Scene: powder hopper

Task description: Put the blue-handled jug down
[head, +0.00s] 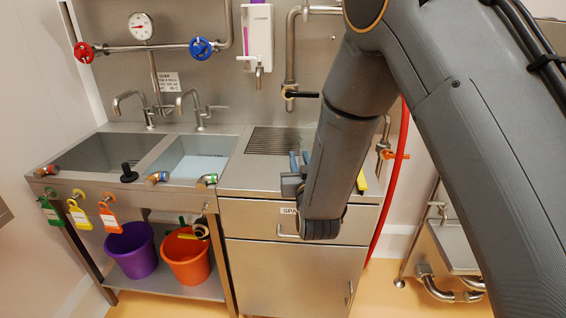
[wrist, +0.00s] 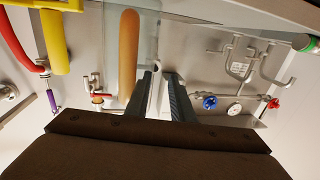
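I cannot make out a blue-handled jug in either view. My gripper (head: 299,158) is over the counter right of the sinks in the head view, its two blue-grey fingertips pointing up in the picture. In the wrist view the fingers of my gripper (wrist: 164,75) stand apart with a gap between them, and no held thing shows in it. A long orange bar (wrist: 128,55) lies left of the fingers, against a pale see-through surface. I cannot tell what it belongs to. My arm hides part of the counter in the head view.
The steel counter (head: 240,180) has a ribbed drain area (head: 285,141) behind my gripper. Two sinks (head: 190,162) lie left. A yellow bar (wrist: 55,40) and a red hose (head: 391,185) are on the right side of the counter. Purple (head: 133,250) and orange (head: 187,260) buckets stand below.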

